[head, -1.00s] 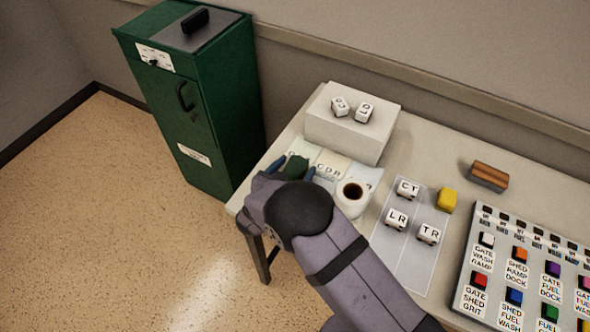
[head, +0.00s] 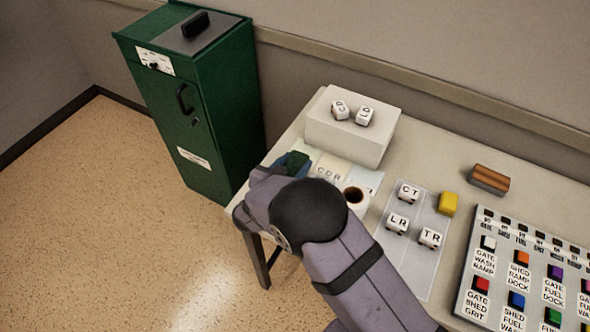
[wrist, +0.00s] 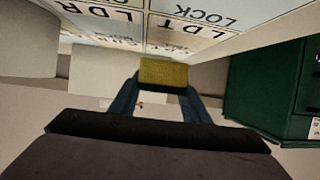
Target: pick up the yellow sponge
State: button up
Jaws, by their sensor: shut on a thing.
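The yellow sponge (wrist: 164,74) is between the two blue fingers of my gripper (wrist: 164,92) in the wrist view, where its yellow face shows. In the head view the held sponge (head: 298,160) shows a dark green side, near the left end of the table. My gripper (head: 290,164) is shut on it, partly hidden behind my wrist. I cannot tell how far the sponge is above the table.
A cup (head: 354,193) with dark contents stands close right of my wrist. A white box (head: 345,140) carries two lettered blocks. A green cabinet (head: 190,110) stands left. Lettered blocks, a yellow block (head: 448,204), a brown-grey block (head: 489,179) and a button panel (head: 483,255) lie right.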

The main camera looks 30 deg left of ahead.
aim_at(295, 163)
jog(key=shift+r+b, duration=0.3)
jog(key=shift+r, duration=2.85)
jog(key=shift+r, duration=0.1)
